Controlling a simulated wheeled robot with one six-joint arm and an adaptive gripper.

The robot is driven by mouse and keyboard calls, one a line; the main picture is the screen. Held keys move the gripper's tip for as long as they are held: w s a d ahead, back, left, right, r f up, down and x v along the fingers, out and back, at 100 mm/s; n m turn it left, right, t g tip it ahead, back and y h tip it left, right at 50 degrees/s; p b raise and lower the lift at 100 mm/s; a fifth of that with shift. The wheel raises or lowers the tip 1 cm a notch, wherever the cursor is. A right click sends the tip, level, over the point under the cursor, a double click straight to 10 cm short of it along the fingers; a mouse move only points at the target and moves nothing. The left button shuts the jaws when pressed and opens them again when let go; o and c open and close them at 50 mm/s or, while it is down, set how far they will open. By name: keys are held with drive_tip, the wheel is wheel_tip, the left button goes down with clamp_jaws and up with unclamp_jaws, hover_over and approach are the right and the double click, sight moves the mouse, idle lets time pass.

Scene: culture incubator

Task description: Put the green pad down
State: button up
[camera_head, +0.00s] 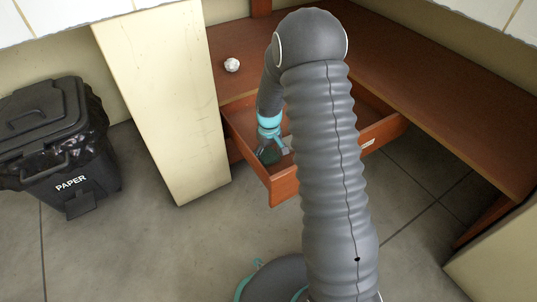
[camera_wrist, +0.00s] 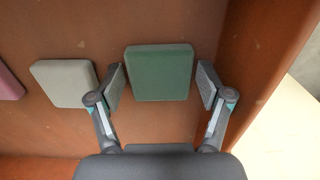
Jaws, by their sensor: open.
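The green pad (camera_wrist: 159,73) is a dark green rounded square. In the wrist view it lies flat on the brown floor of the open drawer, between the fingers of my gripper (camera_wrist: 160,87). The fingers are spread, with a gap on each side of the pad, so my gripper is open. In the head view my gripper (camera_head: 268,152) reaches down into the open drawer (camera_head: 284,187), and the green pad (camera_head: 269,156) shows only in small part beside the fingers. My arm hides much of the drawer there.
A grey pad (camera_wrist: 62,83) lies just left of my left finger, and a pink pad (camera_wrist: 8,82) is farther left. The drawer wall (camera_wrist: 246,60) is close on the right. A crumpled white ball (camera_head: 232,65) sits on the desk. A black paper bin (camera_head: 62,150) stands at left.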

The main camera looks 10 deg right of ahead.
wheel_tip(320, 180, up, 12)
drive_tip(key=p, duration=0.2)
wheel_tip(320, 180, up, 9)
drive_tip(key=t, duration=0.1)
hover_over(269, 157)
drive_tip(key=s, duration=0.4)
drive_tip(key=s+r+m+t, duration=0.1)
drive_tip(key=s+r+t, duration=0.1)
drive_tip(key=s+r, duration=0.5)
drive_tip(key=s+r+m+t, duration=0.2)
drive_tip(key=s+r, duration=0.4)
drive_tip(key=s, duration=1.2)
drive_tip(key=shift+s+a+r+m+t, duration=0.15)
drive_tip(key=shift+s+r+m+t, duration=0.15)
drive_tip(key=shift+s+r, duration=0.05)
wheel_tip(269, 157, up, 8)
drive_tip(key=p, duration=0.7)
drive_tip(key=shift+f, duration=0.2)
